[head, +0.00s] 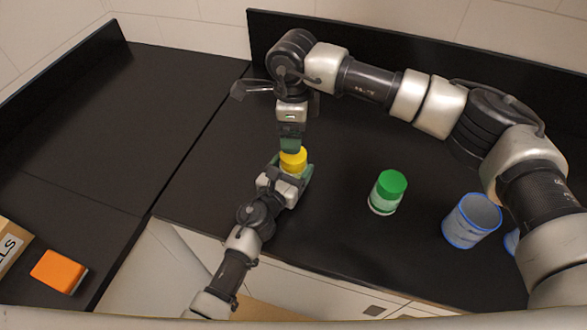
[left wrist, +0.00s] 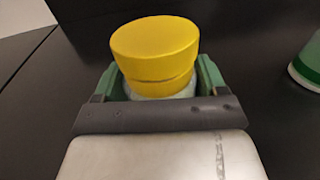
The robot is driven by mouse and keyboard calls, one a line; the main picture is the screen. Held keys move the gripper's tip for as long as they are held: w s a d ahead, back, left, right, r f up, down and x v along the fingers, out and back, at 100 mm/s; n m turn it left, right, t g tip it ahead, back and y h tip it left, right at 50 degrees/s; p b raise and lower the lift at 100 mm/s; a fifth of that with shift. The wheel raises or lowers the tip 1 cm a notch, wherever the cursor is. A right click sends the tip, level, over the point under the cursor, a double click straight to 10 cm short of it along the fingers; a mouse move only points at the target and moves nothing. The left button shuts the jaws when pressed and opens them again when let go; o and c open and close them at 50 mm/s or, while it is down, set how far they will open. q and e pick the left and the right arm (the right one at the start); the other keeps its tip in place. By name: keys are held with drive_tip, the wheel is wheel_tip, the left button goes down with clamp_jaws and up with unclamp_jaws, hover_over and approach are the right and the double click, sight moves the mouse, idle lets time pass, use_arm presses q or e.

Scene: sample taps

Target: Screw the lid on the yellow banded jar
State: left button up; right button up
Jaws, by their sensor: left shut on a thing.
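My left gripper (head: 288,178) is shut on the yellow banded jar, whose pale wall (left wrist: 165,91) shows low between the green fingers in the left wrist view. Above the wall is a yellow band (left wrist: 160,84). A wider yellow lid (left wrist: 155,45) sits on top, a little tilted and shifted left, with a dark line between it and the band. In the head view the yellow lid (head: 293,157) shows just below my right gripper (head: 290,146), which points down. The right fingertips overlap the lid's far edge in this view; I cannot tell their opening.
A jar with a green lid (head: 389,190) stands right of the grippers. A blue-rimmed cup (head: 471,222) stands farther right, with another blue thing partly behind my right arm. An orange box (head: 59,271) lies at the lower left. The black counter (head: 190,110) is clear at back left.

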sight(293, 168)
drive_tip(key=n, duration=0.4)
drive_tip(key=shift+n, duration=0.4)
drive_tip(key=n, duration=0.6)
drive_tip(key=shift+n, duration=0.3)
drive_tip(key=n, duration=0.6)
drive_tip(key=shift+n, duration=0.3)
drive_tip(key=n, duration=0.6)
drive_tip(key=shift+f, duration=0.1)
drive_tip(key=shift+f, duration=3.9)
drive_tip(key=shift+c, duration=0.5)
